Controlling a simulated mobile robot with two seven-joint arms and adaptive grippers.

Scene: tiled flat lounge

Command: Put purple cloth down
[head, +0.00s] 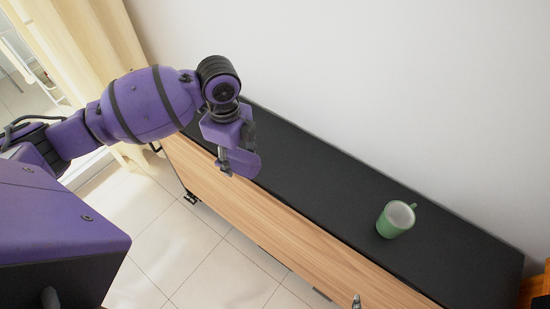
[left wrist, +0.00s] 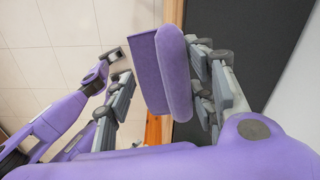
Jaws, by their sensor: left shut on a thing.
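My left gripper (head: 228,158) is above the left part of the long black cabinet top (head: 310,180), near its front edge. It is shut on the purple cloth (head: 244,162), which hangs from the fingers as a small folded piece. In the left wrist view the cloth (left wrist: 174,70) shows as a folded purple slab with a rounded edge, beside the grey finger links (left wrist: 205,80). The floor and cabinet edge show beyond it. The purple of the cloth is close to that of my arm. My right gripper is not clearly in view.
A green mug (head: 396,219) stands on the right part of the cabinet top. The black top between the cloth and mug is clear. A white wall (head: 400,80) runs behind it. Tiled floor (head: 222,275) lies in front. A cream curtain (head: 95,50) hangs at the left.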

